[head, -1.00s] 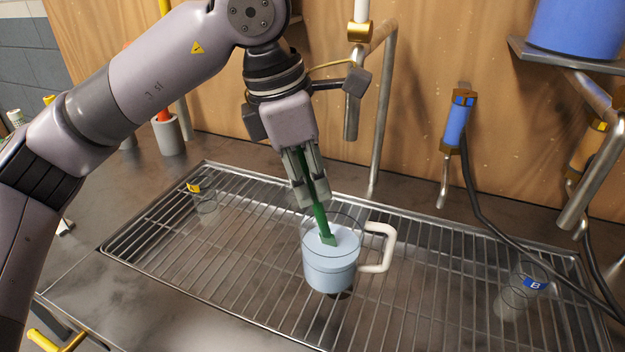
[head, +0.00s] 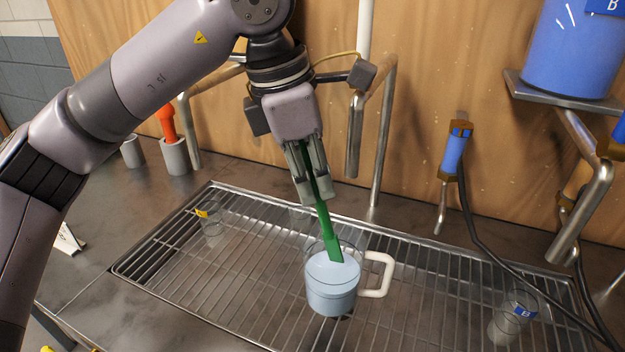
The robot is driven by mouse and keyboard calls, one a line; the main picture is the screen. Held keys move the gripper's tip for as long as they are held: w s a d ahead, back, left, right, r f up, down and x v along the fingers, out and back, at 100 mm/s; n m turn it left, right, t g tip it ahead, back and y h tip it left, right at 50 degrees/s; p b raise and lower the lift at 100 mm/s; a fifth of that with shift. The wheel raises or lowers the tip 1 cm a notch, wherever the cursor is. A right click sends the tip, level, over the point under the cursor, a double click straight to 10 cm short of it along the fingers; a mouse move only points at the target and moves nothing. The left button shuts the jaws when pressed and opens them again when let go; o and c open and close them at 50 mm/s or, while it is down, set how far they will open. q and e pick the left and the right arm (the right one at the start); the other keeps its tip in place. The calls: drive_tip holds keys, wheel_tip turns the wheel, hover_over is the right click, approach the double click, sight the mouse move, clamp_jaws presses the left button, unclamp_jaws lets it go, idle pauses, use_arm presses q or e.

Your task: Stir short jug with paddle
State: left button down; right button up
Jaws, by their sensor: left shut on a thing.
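The short jug (head: 331,296) is clear with a white handle on its right and holds pale blue liquid. It stands upright on the metal grate, right of the picture's middle. My left gripper (head: 315,190) is above the jug, pointing down, shut on the green paddle (head: 327,228). The paddle slants down and to the right, and its flat lower end is at the jug's mouth, over or at the liquid. I cannot tell whether its tip touches the liquid. My right gripper is not in view.
The metal grate (head: 240,288) fills the middle of the counter. A clear cup with a yellow tag (head: 212,225) stands at its left and one with a blue B tag (head: 512,318) at its right. Pipes, a blue-handled nozzle (head: 456,150) and a dark hose (head: 475,238) are behind. An orange tool (head: 167,122) stands in a grey holder.

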use_arm(q)
drive_tip(key=shift+w+d+p+v, duration=0.1)
drive_tip(key=shift+d+p+v, duration=0.15)
drive_tip(key=shift+p+v, duration=0.7)
drive_tip(key=shift+w+d+p+v, duration=0.2)
drive_tip(key=shift+p+v, duration=0.35)
drive_tip(key=shift+v, duration=0.65)
drive_tip(key=shift+w+d+p+v, duration=0.1)
drive_tip(key=shift+d+p+v, duration=0.15)
drive_tip(key=shift+p+v, duration=0.7)
drive_tip(key=shift+s+r, duration=0.1)
drive_tip(key=shift+r, duration=0.2)
drive_tip(key=p+v, duration=0.2)
drive_tip(key=v, duration=0.1)
drive_tip(key=d+p+v, duration=0.1)
drive_tip(key=v, duration=0.1)
drive_tip(key=shift+w+r, duration=0.1)
drive_tip(key=shift+w, duration=0.2)
